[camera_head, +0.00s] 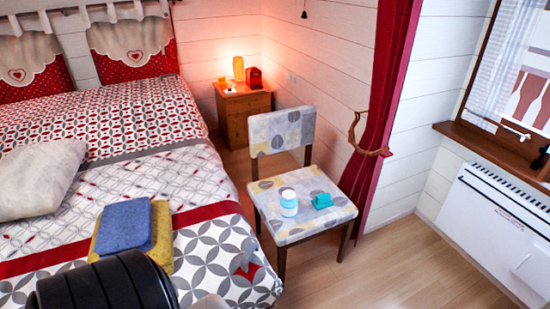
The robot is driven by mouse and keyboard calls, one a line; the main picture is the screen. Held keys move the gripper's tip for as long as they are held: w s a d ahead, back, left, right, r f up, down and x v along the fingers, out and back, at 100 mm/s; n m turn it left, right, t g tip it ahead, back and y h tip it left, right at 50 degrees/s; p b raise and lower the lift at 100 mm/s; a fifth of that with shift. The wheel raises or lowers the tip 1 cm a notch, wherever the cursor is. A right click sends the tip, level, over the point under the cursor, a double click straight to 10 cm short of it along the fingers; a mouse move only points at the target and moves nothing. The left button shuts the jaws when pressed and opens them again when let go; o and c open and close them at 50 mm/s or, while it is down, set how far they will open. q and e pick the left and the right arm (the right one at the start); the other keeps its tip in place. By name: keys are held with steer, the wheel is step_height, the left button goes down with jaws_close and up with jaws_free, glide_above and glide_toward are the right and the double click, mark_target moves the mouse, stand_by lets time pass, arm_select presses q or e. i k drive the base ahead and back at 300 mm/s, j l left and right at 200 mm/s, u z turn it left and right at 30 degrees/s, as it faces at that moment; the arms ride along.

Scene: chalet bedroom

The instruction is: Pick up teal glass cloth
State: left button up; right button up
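The teal glass cloth (322,200) is a small crumpled teal bundle on the seat of the patterned chair (300,232), right of the seat's middle. A small jar (289,203) with a white and light blue body stands to its left on the same seat, a small gap apart. The cloth is fully in view and nothing covers it. Neither of my grippers shows in the head view, so I cannot see what they hold.
The bed (130,110) fills the left, with a blue folded cloth (124,226) and a yellow one (162,238) near its front. A wooden nightstand (238,115) stands behind the chair. A red curtain (385,110) and white heater (495,235) are right. Floor (400,275) is clear front right.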

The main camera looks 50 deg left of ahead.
mark_target(323, 201)
steer(key=u, duration=1.1)
steer(key=z, duration=1.55)
steer(key=u, duration=1.95)
steer(key=i+l+u, duration=0.4)
steer(key=l, duration=0.25)
steer(key=i+l+u, duration=0.2)
steer(key=l, duration=0.15)
steer(key=l+u, duration=0.15)
steer(key=l, duration=0.2)
steer(key=i, duration=0.05)
